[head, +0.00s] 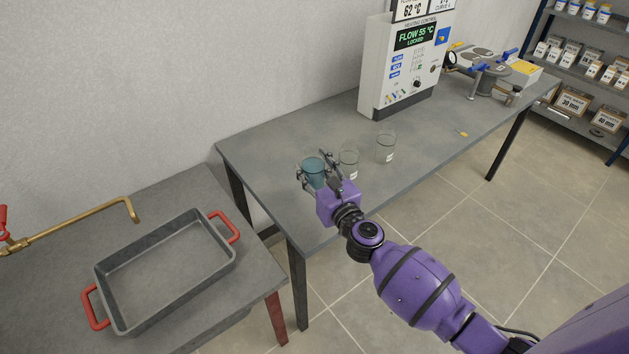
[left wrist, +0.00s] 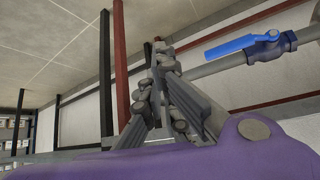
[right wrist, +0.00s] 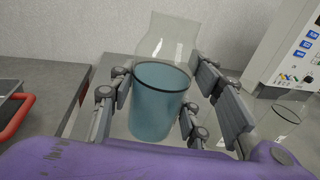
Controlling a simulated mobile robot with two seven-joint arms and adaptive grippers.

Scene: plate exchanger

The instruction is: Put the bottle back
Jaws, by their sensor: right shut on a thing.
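The bottle is a vessel with blue-teal contents (head: 313,174), upright at the left end of the long grey table. It also shows in the right wrist view (right wrist: 158,108), with a dark ring around the top of the blue part and clear glass above or behind it. My right gripper (head: 318,166) is shut on it, one finger on each side. Whether its base touches the table is hard to tell. My left gripper (left wrist: 160,75) shows only in the left wrist view, its fingers close together with nothing visible between them.
Two clear glass beakers (head: 349,164) (head: 386,147) stand just right of the blue vessel. A white heating control box (head: 385,85) stands behind. A grey tray with red handles (head: 125,317) is on the lower left table. A blue-handled valve (left wrist: 265,40) is near my left gripper.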

